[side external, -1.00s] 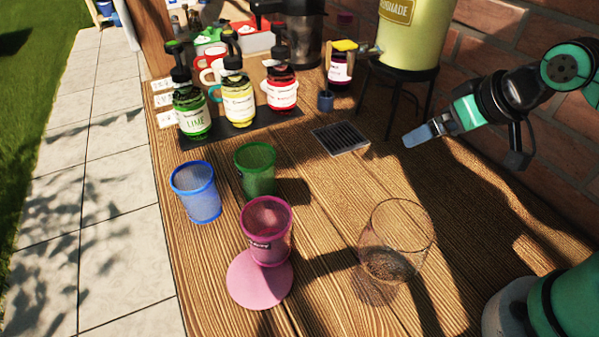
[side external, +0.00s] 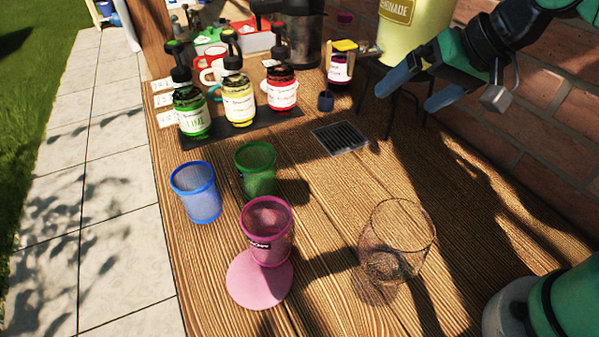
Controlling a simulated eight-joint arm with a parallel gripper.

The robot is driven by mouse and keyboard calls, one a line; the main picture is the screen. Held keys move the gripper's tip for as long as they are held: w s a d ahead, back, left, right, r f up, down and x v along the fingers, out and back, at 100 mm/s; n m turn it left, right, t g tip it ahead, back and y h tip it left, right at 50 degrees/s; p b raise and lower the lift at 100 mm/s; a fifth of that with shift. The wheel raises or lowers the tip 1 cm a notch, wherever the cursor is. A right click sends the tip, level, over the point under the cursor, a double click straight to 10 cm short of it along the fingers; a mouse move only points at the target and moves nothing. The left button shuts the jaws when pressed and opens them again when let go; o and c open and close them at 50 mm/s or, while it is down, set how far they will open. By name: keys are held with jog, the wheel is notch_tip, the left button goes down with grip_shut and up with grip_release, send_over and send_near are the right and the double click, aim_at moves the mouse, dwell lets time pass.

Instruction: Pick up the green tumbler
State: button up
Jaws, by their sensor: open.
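The green tumbler (side external: 256,170) stands upright on the wooden table, behind the pink tumbler (side external: 267,232) and to the right of the blue tumbler (side external: 196,193). Nothing covers it. My gripper (side external: 412,92) is at the upper right, in front of the lemonade dispenser's stand. Its two blue-grey fingers are apart, with nothing between them. It is above the table and well to the right of the green tumbler.
The pink tumbler stands on a round pink coaster (side external: 258,283). A clear glass (side external: 397,241) stands at the right. Syrup bottles (side external: 238,97) line a dark mat behind. A drain grate (side external: 340,138) lies mid-table. The brick wall (side external: 565,130) bounds the right.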

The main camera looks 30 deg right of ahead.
aim_at(237, 161)
jog(key=w+a+f+m+g+y, duration=0.1)
jog(key=w+a+m+g+y, duration=0.2)
jog(key=w+a+m+y, duration=1.1)
jog(key=s+f, duration=0.1)
jog(key=f, duration=0.3)
jog(key=s+f+m, duration=0.1)
jog(key=f, duration=0.3)
jog(key=s+f+m+y, duration=0.1)
jog(key=f, duration=0.3)
jog(key=shift+s+d+f+t, duration=0.15)
jog(key=shift+s+d+t, duration=0.05)
jog(key=shift+d+t, duration=0.1)
jog(key=shift+x, duration=2.8)
jog(key=c, duration=1)
